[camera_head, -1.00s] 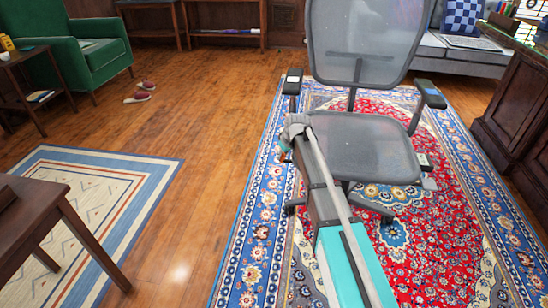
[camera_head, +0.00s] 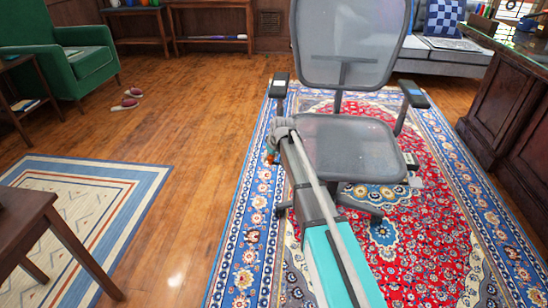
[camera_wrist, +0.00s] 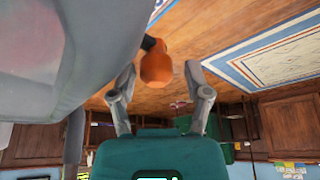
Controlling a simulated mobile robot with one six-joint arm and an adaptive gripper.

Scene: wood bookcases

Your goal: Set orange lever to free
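The orange lever (camera_wrist: 156,64) is a rounded knob on a short dark stem at the side of the grey office chair (camera_wrist: 80,50). My gripper (camera_wrist: 161,69) is open, with one grey finger on each side of the knob. Small gaps show between the knob and the fingers, so it is not clamped. In the head view a small orange spot (camera_head: 270,158) shows beside the chair seat (camera_head: 345,148), just below the end of my arm. My fingers are mostly hidden there.
The chair stands on a red and blue patterned rug (camera_head: 430,240). Its left armrest (camera_head: 279,86) is just above my arm's end. A dark desk (camera_head: 500,100) is at the right and a small table (camera_head: 45,215) at lower left. Wood floor between the rugs is clear.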

